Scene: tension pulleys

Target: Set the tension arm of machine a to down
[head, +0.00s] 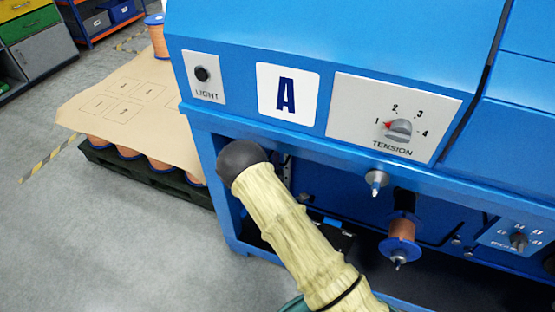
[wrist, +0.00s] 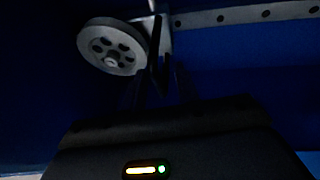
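Machine a is the blue machine with the letter A plate (head: 288,93). In the wrist view a grey pulley wheel (wrist: 111,47) with round holes hangs at the upper left, beside a pale bracket (wrist: 165,38). A thin dark bar runs down from there; it looks like part of the tension arm, but its position is hard to read. My gripper (wrist: 160,78) is just below and right of the wheel. Its dark fingers look apart, one on each side of the bar; contact cannot be told. In the head view the gripper is hidden behind my sleeved arm and the machine.
The tension knob (head: 399,129) and light button (head: 202,74) are on the front panel. An orange wire spool (head: 402,228) hangs below. A perforated rail (wrist: 250,14) crosses the wrist view's top right. A pallet of spools (head: 150,165) stands left; the floor in front is free.

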